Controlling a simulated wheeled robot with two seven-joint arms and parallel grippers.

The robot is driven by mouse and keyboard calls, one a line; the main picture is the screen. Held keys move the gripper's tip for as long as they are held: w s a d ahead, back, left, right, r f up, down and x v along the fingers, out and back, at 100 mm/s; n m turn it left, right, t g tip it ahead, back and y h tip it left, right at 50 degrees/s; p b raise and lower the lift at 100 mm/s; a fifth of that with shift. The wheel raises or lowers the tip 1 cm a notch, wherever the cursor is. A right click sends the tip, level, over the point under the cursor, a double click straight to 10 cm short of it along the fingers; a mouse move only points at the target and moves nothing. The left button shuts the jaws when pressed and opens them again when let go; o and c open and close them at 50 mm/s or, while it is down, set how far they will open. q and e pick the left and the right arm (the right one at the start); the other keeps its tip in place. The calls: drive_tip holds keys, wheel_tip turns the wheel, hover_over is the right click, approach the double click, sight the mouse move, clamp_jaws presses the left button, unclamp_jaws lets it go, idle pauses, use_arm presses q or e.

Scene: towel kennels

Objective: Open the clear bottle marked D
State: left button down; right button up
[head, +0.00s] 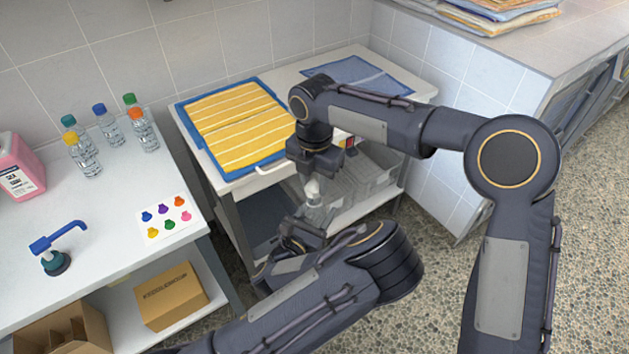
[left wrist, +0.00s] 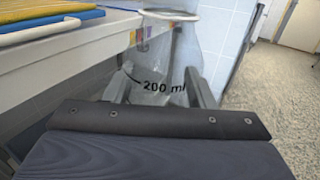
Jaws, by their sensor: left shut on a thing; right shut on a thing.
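A clear bottle (head: 314,203) with a whitish top is upright in the air between my two grippers, in front of the towel table. My left gripper (head: 305,228) is shut on its body from below. In the left wrist view the bottle (left wrist: 152,65) stands between the fingers of my left gripper (left wrist: 160,92), with "200 ml" printed on it. My right gripper (head: 314,168) comes down from above and is shut on the bottle's top, which its fingers partly hide. I cannot see a letter D on the bottle.
Yellow striped towels (head: 236,122) lie on the middle table. Cardboard boxes (head: 170,296) sit below.

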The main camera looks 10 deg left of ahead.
sight(315, 185)
drive_tip(key=shift+r, duration=0.1)
drive_tip(key=shift+r, duration=1.9)
